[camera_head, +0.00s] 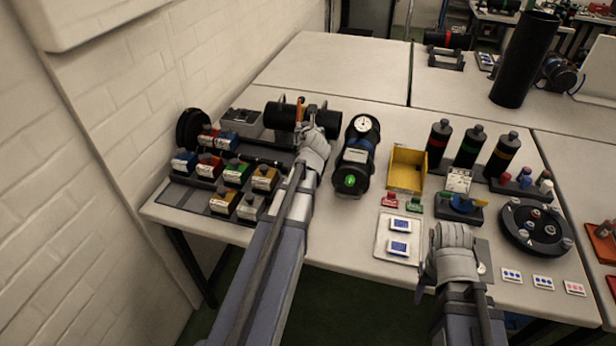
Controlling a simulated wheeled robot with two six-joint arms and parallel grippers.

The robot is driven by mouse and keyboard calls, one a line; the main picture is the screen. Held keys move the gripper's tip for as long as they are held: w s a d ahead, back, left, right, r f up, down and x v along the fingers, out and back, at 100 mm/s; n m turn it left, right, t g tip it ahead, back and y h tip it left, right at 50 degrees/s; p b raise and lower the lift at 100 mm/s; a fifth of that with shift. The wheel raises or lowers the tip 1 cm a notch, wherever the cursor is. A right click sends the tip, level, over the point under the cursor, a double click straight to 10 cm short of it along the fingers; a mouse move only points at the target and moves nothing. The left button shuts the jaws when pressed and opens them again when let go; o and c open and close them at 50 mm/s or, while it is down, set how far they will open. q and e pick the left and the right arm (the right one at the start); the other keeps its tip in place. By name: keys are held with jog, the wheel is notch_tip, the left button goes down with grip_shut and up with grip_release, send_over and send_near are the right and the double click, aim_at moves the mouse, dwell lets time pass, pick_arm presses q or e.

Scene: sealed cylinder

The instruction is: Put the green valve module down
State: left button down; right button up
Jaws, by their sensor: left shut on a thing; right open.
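My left gripper (312,122) is at the back left of the table, in front of the black horizontal cylinder (283,116). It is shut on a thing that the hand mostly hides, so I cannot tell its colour. An upright orange part (299,111) shows beside the fingers; I cannot tell whether it is held. A small module with a green front (236,172) sits among the coloured modules on the dark rack (196,199), left of my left arm. My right gripper (453,240) is open over the table's front right, its fingertips mostly hidden.
A black device with a gauge and green knob (350,181) stands right of my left gripper. A yellow bin (405,171), several black bottles (468,147) and a round black tray (535,227) fill the right side. A brick wall (130,110) bounds the left.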

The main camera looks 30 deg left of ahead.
pick_arm(q)
jog(key=shift+f+b, duration=0.3)
jog(key=shift+f, duration=0.5)
jog(key=r+p, duration=0.5)
jog(key=shift+s+d, duration=0.2)
notch_tip(320, 180, down, 10)
jog(key=b, duration=1)
jog(key=shift+f, duration=0.15)
pick_arm(e)
notch_tip(320, 180, down, 7)
pick_arm(q)
jog(key=shift+f+b, duration=0.35)
jog(key=shift+b, duration=0.2)
jog(key=c, duration=0.5)
grip_release()
jog(key=shift+r, duration=0.1)
jog(key=shift+c, duration=0.2)
pick_arm(e)
jog(key=shift+f, duration=0.25)
